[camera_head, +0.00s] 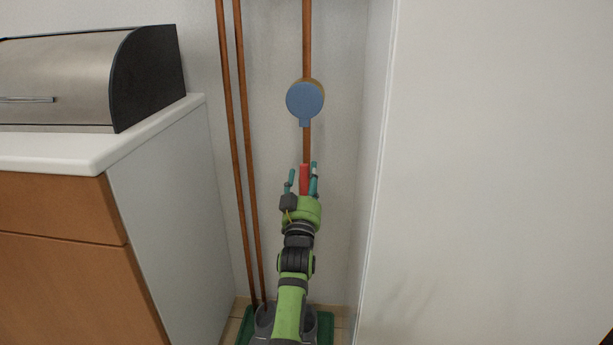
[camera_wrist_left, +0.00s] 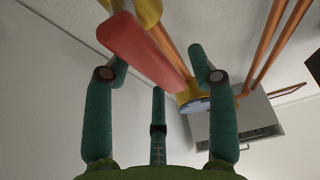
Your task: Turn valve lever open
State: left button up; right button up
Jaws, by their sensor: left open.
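The red valve lever (camera_head: 304,179) shows upright in front of the copper pipe in the head view, between the teal fingertips of my left gripper (camera_head: 303,173). In the left wrist view the red lever (camera_wrist_left: 145,48) runs slantwise across the opening between the spread fingers of my left gripper (camera_wrist_left: 158,68). The fingers are open and not closed on it; whether any finger touches it I cannot tell. A yellow part (camera_wrist_left: 147,10) shows at the lever's upper end in the wrist view. My right gripper is in neither view.
A blue round gauge (camera_head: 305,100) sits on the pipe above the lever. Two copper pipes (camera_head: 239,130) run to the left. A cabinet (camera_head: 165,220) with a bread box (camera_head: 75,80) stands left, and a white wall (camera_head: 490,170) closes the recess on the right.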

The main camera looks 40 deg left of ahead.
pick_arm(q)
jog(key=v, duration=0.6)
jog(key=shift+s, duration=0.25)
jog(key=shift+d, duration=0.15)
